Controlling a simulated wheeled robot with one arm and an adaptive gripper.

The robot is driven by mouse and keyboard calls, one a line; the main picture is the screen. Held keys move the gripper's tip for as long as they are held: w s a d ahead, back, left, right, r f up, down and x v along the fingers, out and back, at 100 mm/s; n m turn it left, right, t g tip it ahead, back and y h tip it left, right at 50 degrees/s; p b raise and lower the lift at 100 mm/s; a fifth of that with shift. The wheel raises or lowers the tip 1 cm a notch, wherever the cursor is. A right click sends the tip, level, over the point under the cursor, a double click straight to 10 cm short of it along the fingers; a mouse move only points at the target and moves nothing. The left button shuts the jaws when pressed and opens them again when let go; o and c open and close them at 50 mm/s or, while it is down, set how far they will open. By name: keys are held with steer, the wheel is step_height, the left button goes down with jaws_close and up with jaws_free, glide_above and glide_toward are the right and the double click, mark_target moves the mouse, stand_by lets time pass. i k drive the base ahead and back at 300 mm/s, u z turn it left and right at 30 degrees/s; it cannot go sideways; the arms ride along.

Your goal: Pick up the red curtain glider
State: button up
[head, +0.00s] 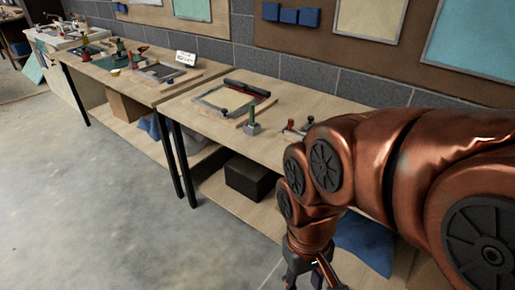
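I cannot tell for certain which thing is the red curtain glider. Small red items show on the benches: a red piece (143,49) on the far bench, and a small item with a reddish part (290,126) on the near bench, close to my arm. Both are too small to make out. My gripper (303,280) hangs low at the bottom edge, in front of and below the near bench top, apart from these items. Its fingers are partly cut off by the frame, so its opening is unclear. My copper arm hides the right part of the near bench.
The near bench (205,130) holds a wooden frame (213,101), a black and red bar (247,88) and a grey block with a green top (252,127). A dark box (250,179) and blue cloth (366,242) lie on the lower shelf. The floor (100,200) at left is clear.

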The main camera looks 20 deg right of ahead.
mark_target(291, 123)
steer(key=u, duration=1.05)
steer(key=i, duration=1.65)
steer(key=z, duration=1.3)
steer(key=i, duration=1)
steer(key=z, duration=1.05)
